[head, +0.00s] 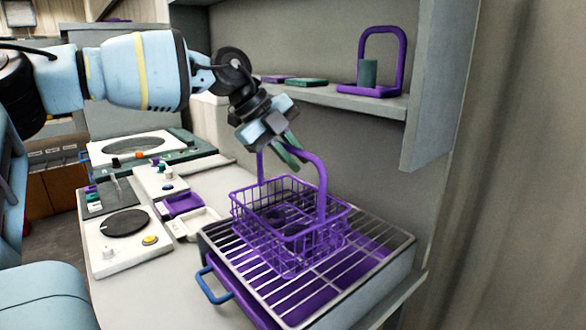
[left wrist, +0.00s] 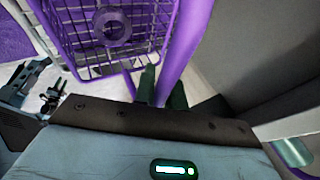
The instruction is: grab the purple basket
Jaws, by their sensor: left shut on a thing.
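The purple basket (head: 290,222) is a wire-mesh basket with a tall arched handle, on or just above the metal rack at the right of the counter; I cannot tell if it touches. My left gripper (head: 290,155) is at the top of the handle, shut on it from above. In the left wrist view the basket (left wrist: 110,35) fills the upper left, with a ring-shaped purple thing (left wrist: 112,27) inside it. The handle runs down between the fingers of the left gripper (left wrist: 160,88). My right gripper is not in view.
The slatted metal rack (head: 380,240) lies over a purple-floored tank with a blue handle (head: 212,285). A wall shelf (head: 370,103) behind holds a purple arched holder (head: 401,60) and a green block (head: 367,73). Panels with knobs and round plates (head: 124,223) cover the counter's left.

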